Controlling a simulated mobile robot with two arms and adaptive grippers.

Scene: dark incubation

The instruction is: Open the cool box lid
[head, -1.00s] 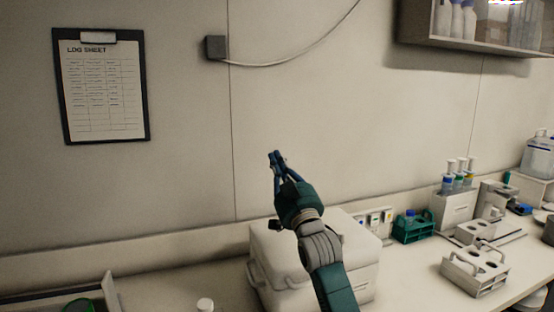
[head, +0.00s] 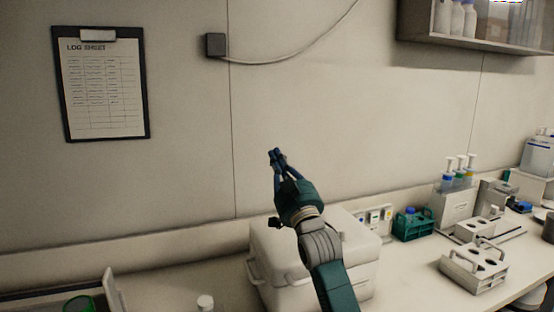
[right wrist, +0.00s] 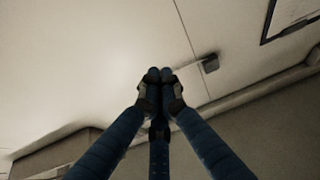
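The cool box (head: 283,288) is a white box on the bench, at the lower middle of the head view. Its lid (head: 350,232) looks shut, and a handle shows on its left side. My right arm crosses in front of the box and hides part of the lid. My right gripper (head: 275,155) is raised above the box, in front of the wall, with its fingertips together. In the right wrist view the fingers (right wrist: 160,75) meet at their tips with nothing seen between them. My left gripper is not in either view.
A green rack (head: 413,226) and wall sockets stand right of the box. A white tube carrier (head: 474,268) and bottles (head: 459,178) are farther right. A clipboard (head: 103,85) hangs on the wall, and a cabinet (head: 470,28) is upper right.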

